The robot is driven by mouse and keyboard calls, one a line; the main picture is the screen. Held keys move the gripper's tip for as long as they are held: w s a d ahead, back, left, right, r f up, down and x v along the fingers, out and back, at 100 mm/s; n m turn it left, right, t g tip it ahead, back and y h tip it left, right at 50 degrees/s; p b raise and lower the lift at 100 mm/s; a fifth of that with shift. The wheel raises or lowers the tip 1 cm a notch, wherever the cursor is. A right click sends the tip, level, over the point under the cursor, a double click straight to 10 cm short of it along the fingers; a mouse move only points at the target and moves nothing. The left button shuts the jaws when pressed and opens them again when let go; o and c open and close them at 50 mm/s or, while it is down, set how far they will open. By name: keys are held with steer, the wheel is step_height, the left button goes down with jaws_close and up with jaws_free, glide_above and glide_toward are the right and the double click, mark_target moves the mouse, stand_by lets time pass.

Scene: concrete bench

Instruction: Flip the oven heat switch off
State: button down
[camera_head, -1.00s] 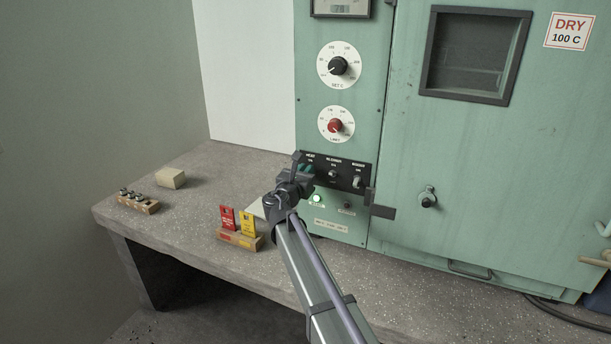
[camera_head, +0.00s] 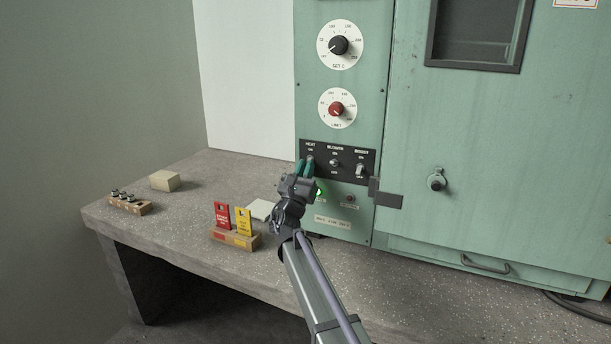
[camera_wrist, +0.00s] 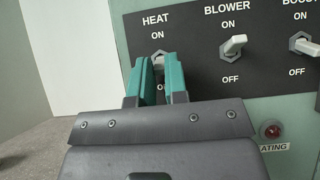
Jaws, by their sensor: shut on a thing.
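The oven heat switch (camera_wrist: 158,62) is on the black panel (camera_wrist: 200,77) under the HEAT and ON labels. My gripper (camera_wrist: 158,72) is at this switch, its teal fingers on either side of the lever and shut on it. The fingers hide most of the lever and the OFF label below, so I cannot tell which way it points. In the head view my gripper (camera_head: 304,168) reaches the panel's left end from below.
The blower switch (camera_wrist: 233,45) and boost switch (camera_wrist: 304,45) are to the right. A green lamp (camera_head: 319,190) glows below the panel, beside a red lamp (camera_head: 350,198). A tag holder (camera_head: 237,239), a pale block (camera_head: 164,181) and a small rack (camera_head: 131,204) stand on the bench.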

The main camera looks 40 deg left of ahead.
stand_by(0.3)
steer(key=c, duration=1.1)
jaws_free()
steer(key=shift+c, duration=0.2)
steer(key=shift+f, duration=0.15)
steer(key=b+v, duration=0.7)
steer(key=v, duration=0.3)
steer(key=shift+s+f, duration=0.15)
steer(key=shift+s, duration=0.15)
